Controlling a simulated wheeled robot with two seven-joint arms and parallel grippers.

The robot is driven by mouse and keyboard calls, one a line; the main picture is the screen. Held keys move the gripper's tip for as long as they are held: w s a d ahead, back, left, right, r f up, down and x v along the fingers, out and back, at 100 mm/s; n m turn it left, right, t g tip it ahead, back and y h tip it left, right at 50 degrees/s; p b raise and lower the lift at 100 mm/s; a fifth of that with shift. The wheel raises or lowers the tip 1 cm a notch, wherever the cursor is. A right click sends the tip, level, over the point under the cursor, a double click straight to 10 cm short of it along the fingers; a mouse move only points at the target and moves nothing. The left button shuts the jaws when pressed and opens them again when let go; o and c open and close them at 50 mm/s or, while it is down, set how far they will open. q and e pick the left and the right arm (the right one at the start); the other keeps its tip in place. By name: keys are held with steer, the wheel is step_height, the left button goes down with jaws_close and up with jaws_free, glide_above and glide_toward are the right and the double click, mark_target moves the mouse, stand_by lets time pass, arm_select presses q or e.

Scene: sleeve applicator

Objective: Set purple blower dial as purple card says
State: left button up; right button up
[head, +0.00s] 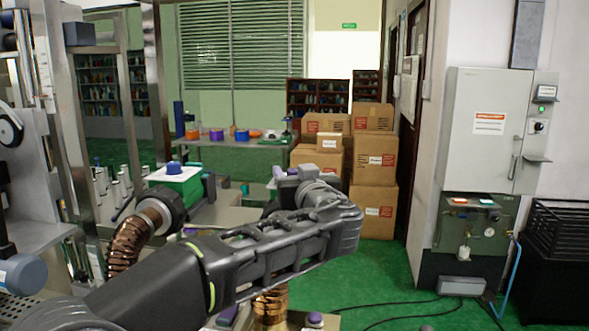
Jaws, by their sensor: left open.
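My left gripper (332,208) is at the end of the dark arm that crosses the middle of the head view from the lower left. It is open, and its fingertips are hard to make out against the arm. A pale purple part (290,172) shows just behind and above the gripper; the gripper hides most of what is below it, and I cannot tell whether they touch. A purple knob (315,319) shows at the bottom edge, below the arm. I cannot make out a purple card or any dial setting. My right gripper is not in view.
A white and green unit with a blue knob (174,168) stands left of the gripper, with a brown ribbed hose (127,245) near it. Metal machinery fills the left side. Stacked cartons (375,185) and a grey cabinet (487,130) stand behind. Green floor is open at lower right, with cables.

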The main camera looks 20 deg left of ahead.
arm_select(q)
jaws_close()
stand_by(0.6)
